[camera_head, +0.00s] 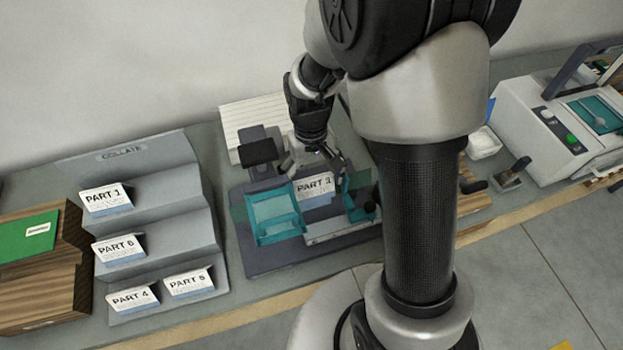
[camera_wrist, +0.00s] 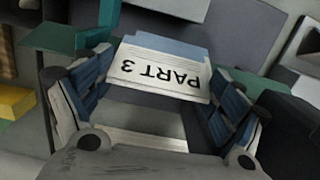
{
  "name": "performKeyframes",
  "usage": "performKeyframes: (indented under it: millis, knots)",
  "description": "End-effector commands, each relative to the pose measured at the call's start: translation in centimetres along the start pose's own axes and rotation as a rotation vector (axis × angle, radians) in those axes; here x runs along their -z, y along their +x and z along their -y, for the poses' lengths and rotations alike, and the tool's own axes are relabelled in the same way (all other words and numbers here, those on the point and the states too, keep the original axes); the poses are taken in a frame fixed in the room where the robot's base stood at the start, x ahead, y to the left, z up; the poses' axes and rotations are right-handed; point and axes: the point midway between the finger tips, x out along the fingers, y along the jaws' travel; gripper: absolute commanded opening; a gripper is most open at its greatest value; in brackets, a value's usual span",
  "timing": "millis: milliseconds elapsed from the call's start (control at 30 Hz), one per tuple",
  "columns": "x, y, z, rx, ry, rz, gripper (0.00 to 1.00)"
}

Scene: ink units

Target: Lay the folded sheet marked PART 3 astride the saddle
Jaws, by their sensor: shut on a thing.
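The folded sheet marked PART 3 (camera_head: 314,184) is white with a blue lower edge, and it sits between two teal guards of the stapling machine. In the wrist view the PART 3 sheet (camera_wrist: 165,72) shows upside down between my fingers. My gripper (camera_head: 315,168) comes down from above, with its ribbed blue-grey fingers (camera_wrist: 158,98) on either side of the sheet, shut on it. The saddle is not clearly seen; sheet and gripper cover that area. I cannot tell whether the sheet touches it.
A grey COLLATE rack (camera_head: 165,235) at left holds the PART 1 (camera_head: 106,199), PART 6 (camera_head: 118,248), PART 4 (camera_head: 132,297) and PART 5 (camera_head: 188,282) sheets. Teal guards (camera_head: 274,214) flank the sheet closely. A wooden block with a green top (camera_head: 28,238) stands far left; a white machine (camera_head: 550,125) stands right.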

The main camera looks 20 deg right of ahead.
Motion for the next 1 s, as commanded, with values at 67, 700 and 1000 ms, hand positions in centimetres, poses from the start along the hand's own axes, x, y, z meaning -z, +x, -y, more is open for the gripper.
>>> performKeyframes:
  millis: [67,700,1000]
  knots:
    - [-1.0,1.3,-0.5,-0.004,0.002,0.029,0.49]
    - [-1.2,1.1,-0.5,-0.004,-0.002,0.034,1.0]
    - [-1.4,-1.2,-0.5,-0.003,-0.002,0.031,1.0]
